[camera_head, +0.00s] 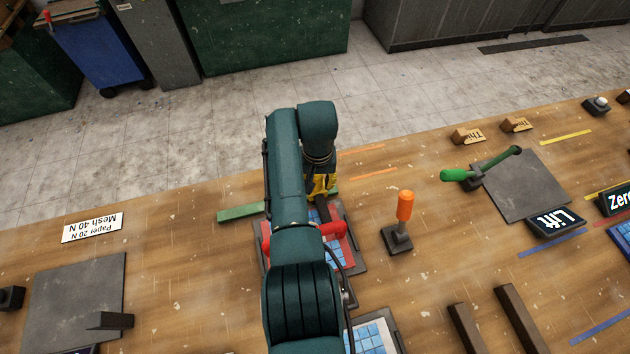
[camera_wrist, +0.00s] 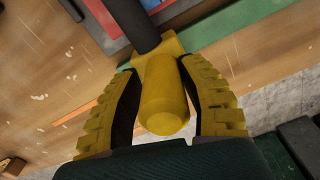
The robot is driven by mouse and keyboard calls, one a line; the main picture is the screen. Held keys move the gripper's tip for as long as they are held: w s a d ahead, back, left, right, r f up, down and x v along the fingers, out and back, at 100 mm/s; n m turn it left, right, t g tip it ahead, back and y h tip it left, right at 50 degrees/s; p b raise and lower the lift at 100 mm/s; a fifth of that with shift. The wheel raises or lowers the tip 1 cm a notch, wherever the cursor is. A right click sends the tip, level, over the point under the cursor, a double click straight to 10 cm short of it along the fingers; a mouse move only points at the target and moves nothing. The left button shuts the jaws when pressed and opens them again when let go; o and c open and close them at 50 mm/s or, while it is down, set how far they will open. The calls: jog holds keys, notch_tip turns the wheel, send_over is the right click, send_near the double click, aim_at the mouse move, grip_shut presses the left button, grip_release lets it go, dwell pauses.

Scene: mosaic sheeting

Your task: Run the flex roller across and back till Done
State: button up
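The flex roller has a yellow handle (camera_wrist: 165,100) and a dark rod (camera_wrist: 140,22). My gripper (camera_wrist: 162,65) has its two yellow fingers closed around the handle. In the head view my gripper (camera_head: 320,184) is at the far side of a framed sheet of blue tiles (camera_head: 336,256) on a red surface. A red cylinder, apparently the roller head (camera_head: 332,230), shows on both sides of my arm over this sheet. My arm hides its middle and much of the sheet, so I cannot tell whether it touches the tiles. No Done sign is readable.
A grey stand with an orange grip (camera_head: 404,206) is close on the right. A green-handled tool (camera_head: 456,175) lies by a dark plate (camera_head: 524,186). A second tile tray (camera_head: 392,327) is nearer me. A green bar (camera_head: 241,212) is at left, with bare wood around it.

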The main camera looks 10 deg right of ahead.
jog(key=o, duration=0.3)
jog(key=shift+d, duration=0.15)
jog(key=shift+r, duration=0.2)
notch_tip(320, 180, up, 12)
jog(key=shift+f, duration=0.1)
dwell(0.4)
